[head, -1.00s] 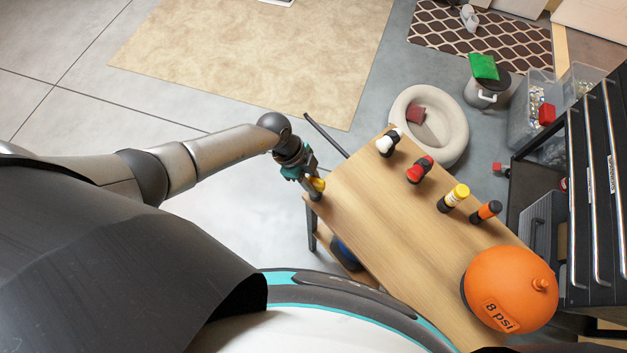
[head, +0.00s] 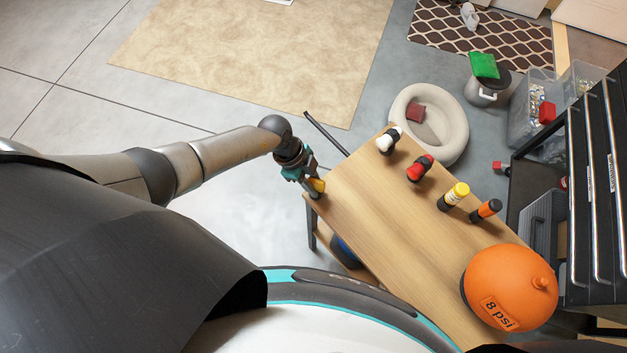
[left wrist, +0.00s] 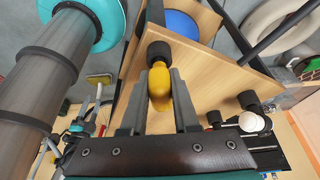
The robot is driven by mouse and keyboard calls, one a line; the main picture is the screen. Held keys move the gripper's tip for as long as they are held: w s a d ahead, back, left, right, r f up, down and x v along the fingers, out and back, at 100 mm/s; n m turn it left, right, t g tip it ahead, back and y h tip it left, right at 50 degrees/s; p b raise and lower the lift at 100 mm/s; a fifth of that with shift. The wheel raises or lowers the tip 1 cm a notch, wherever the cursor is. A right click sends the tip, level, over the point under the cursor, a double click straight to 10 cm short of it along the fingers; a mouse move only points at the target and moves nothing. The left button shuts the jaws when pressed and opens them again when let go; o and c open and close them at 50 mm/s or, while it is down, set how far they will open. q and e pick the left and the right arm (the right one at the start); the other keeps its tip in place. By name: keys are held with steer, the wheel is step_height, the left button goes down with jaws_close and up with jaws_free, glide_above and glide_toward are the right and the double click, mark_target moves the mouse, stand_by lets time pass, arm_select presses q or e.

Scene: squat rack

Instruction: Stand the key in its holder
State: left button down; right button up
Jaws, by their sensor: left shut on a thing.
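My left gripper (head: 314,189) is at the near left corner of the wooden table (head: 365,215). It is shut on a yellow piece with a dark round end (left wrist: 160,88), which sits between the two fingers in the left wrist view. This piece may be the key, but its full shape is hidden. On the table stand a white-topped item (head: 386,142), a red one (head: 419,168), a yellow one (head: 456,194) and an orange one (head: 488,209), all with black parts. I cannot tell which thing is the holder. My right gripper is out of view.
A big orange ball (head: 508,288) marked "8 psi" sits at the table's right end. A black drawer cabinet (head: 596,190) stands at the right. A round cream seat (head: 405,105) is behind the table. The table's left half is bare.

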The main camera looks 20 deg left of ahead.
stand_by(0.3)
arm_select(q)
steer(key=c, duration=0.6)
jaws_free()
steer(key=shift+o, duration=0.4)
steer(key=shift+f, duration=0.1)
steer(key=o, duration=0.5)
